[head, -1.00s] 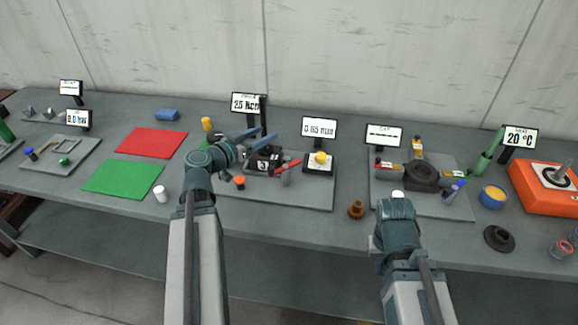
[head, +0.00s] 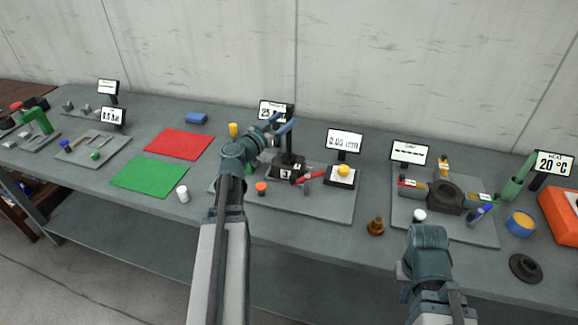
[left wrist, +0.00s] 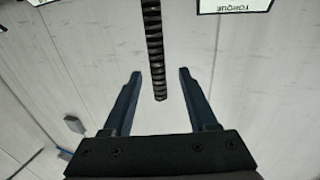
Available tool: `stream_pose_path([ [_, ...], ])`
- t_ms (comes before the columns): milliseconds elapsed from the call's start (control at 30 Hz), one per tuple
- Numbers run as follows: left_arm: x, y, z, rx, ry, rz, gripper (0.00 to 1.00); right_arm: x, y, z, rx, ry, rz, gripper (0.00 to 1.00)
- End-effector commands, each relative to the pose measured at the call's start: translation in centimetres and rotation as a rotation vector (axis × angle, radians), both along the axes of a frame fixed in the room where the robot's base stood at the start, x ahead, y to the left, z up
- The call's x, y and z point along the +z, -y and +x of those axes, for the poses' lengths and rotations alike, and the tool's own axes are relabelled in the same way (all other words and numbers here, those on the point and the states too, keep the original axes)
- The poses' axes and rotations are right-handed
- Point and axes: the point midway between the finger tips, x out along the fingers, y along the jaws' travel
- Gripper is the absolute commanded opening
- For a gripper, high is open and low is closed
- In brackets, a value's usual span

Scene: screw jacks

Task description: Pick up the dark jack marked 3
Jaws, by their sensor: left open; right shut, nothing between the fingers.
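The dark jack marked 3 (head: 286,173) stands upright on a grey board in the middle of the table in the head view. Its white mark shows on the low base, and a tall dark post rises behind it. In the left wrist view a dark threaded screw (left wrist: 153,45) shows between the fingers, touching neither. My left gripper (head: 284,122) is open and empty at the height of the upper post; it also shows in the left wrist view (left wrist: 160,72). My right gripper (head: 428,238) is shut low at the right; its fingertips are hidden.
A torque display (head: 272,110) stands close behind the jack. A red tool (head: 309,177) and a yellow-topped block (head: 342,174) lie to its right, an orange-capped piece (head: 261,188) at front left. Red (head: 180,144) and green (head: 150,176) mats lie left, clear.

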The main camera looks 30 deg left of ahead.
Motion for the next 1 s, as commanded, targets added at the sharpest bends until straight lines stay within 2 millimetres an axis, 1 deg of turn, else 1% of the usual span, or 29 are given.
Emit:
stream_pose_path([
  [33,0.0,0.0,0.4,0.000,0.000,0.000,0.59,0.0,0.0,0.0,0.000,0.000,0.000,0.00],
  [267,0.0,0.0,0.6,0.001,0.000,0.000,0.59,0.0,0.0,0.0,0.000,0.000,0.000,0.00],
  [367,0.1,0.1,1.2,0.000,0.000,0.000,0.59,0.1,0.0,0.0,0.000,0.000,0.000,0.00],
  [467,0.2,0.3,2.5,-0.002,0.000,0.000,0.59,0.2,0.0,0.0,0.000,0.000,0.000,0.00],
  [600,0.2,0.5,4.6,-0.002,0.000,0.000,0.59,0.2,0.0,0.0,0.000,0.000,0.000,0.00],
  [700,0.2,0.6,5.6,-0.001,0.000,0.000,0.59,0.2,0.0,0.0,0.000,0.000,0.000,0.00],
  [933,0.2,0.6,5.6,0.001,0.000,0.000,0.59,0.2,0.0,0.0,0.000,0.000,0.000,0.00],
  [1000,0.2,0.6,5.6,0.001,0.000,0.000,0.46,0.2,0.0,0.0,0.000,0.000,0.000,0.00],
])
